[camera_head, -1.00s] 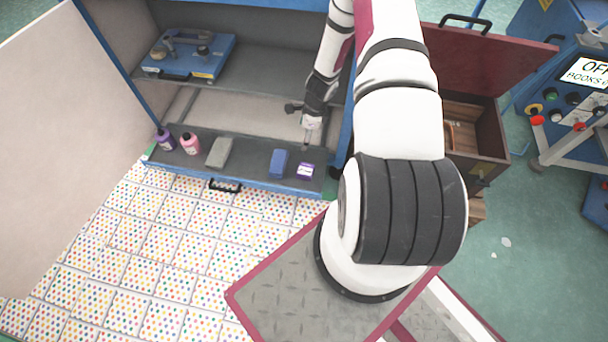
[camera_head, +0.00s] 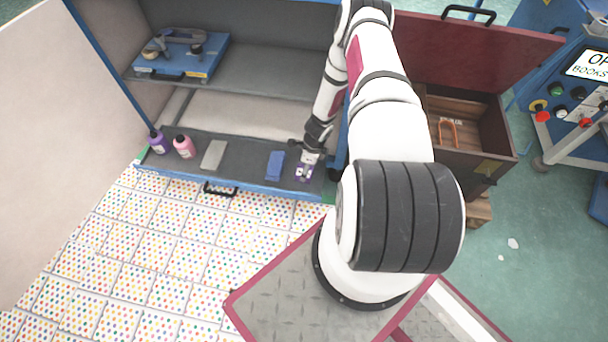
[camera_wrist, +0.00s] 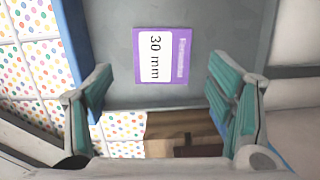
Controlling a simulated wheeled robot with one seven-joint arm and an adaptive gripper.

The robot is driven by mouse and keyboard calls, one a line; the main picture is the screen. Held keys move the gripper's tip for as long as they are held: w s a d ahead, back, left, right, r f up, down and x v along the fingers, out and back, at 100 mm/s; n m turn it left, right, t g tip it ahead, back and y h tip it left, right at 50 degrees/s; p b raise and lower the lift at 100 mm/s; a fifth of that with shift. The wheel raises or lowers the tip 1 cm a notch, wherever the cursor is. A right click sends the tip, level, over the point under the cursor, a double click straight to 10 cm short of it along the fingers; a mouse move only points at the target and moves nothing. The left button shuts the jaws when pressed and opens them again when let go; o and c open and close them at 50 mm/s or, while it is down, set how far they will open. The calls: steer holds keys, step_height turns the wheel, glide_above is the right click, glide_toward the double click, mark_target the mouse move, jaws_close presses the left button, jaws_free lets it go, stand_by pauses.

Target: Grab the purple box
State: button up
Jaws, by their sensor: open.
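The purple box (camera_head: 304,173) lies on the grey lower shelf of the blue cabinet, near its right end. In the wrist view the purple box (camera_wrist: 160,55) shows a white label reading "30 mm". My gripper (camera_head: 308,163) is right at the box in the head view and partly covers it. In the wrist view my gripper (camera_wrist: 163,88) is open, with one green-padded finger on each side. The box sits between the finger lines, slightly beyond the tips, with visible gaps on both sides. I cannot tell the height left between fingertips and box.
On the same shelf (camera_head: 235,172) stand a blue block (camera_head: 275,165), a grey block (camera_head: 214,154), a pink bottle (camera_head: 184,146) and a purple bottle (camera_head: 159,142). A blue case (camera_head: 178,55) sits on the upper shelf. An open wooden chest (camera_head: 470,125) stands to the right.

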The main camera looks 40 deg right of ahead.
steer(key=f+b, duration=0.1)
steer(key=f, duration=0.1)
steer(key=w+f+b, duration=0.1)
steer(key=f, duration=0.2)
steer(key=shift+a, duration=0.2)
steer(key=c, duration=1.3)
